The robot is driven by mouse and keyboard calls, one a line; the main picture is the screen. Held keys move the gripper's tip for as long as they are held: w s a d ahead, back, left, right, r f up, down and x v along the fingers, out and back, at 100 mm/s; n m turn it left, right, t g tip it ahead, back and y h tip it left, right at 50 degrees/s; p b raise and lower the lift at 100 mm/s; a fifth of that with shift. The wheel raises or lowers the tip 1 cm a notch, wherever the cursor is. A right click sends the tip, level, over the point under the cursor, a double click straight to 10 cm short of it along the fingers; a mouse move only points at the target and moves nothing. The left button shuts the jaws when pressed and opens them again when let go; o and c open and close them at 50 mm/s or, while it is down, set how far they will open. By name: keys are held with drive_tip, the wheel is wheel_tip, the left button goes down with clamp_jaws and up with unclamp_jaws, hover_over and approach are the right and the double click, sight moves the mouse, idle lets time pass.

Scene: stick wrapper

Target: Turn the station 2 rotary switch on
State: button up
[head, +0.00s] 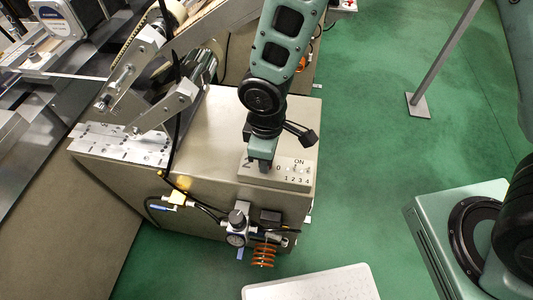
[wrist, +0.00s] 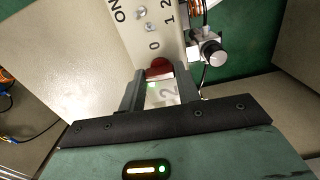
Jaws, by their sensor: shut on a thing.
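The station 2 switch panel (head: 290,178) is a pale plate on top of the beige cabinet, marked with a large 2, 0, ON and a row of numbers. My gripper (head: 262,166) points down onto its left part and hides the switch there in the head view. In the wrist view, my gripper (wrist: 158,82) has its two dark fingers on either side of a red knob (wrist: 158,68), shut on it. The knob is beside the 0 mark and the large 2. Much of the knob is hidden, so its angle is unclear.
The beige cabinet (head: 130,185) carries metal rollers and brackets (head: 150,95) to the left of my arm. A pressure regulator with a gauge (head: 237,225) and an orange coil hose (head: 263,255) sit on its front.

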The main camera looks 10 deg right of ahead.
drive_tip(key=o, duration=1)
wheel_tip(320, 180, up, 18)
drive_tip(key=shift+f+p, duration=0.25)
drive_tip(key=shift+p, duration=0.1)
drive_tip(key=s+d+m, duration=0.2)
drive_tip(key=s, duration=0.1)
drive_tip(key=s+d+r+m, duration=0.1)
drive_tip(key=s+d+m, duration=0.1)
drive_tip(key=s+d, duration=0.1)
drive_tip(key=s+d+r+m, duration=0.1)
drive_tip(key=s+d, duration=0.2)
drive_tip(key=s, duration=0.2)
drive_tip(key=shift+s+d+r+m+y, duration=0.1)
drive_tip(key=shift+s+m+y, duration=0.2)
drive_tip(key=shift+m, duration=0.1)
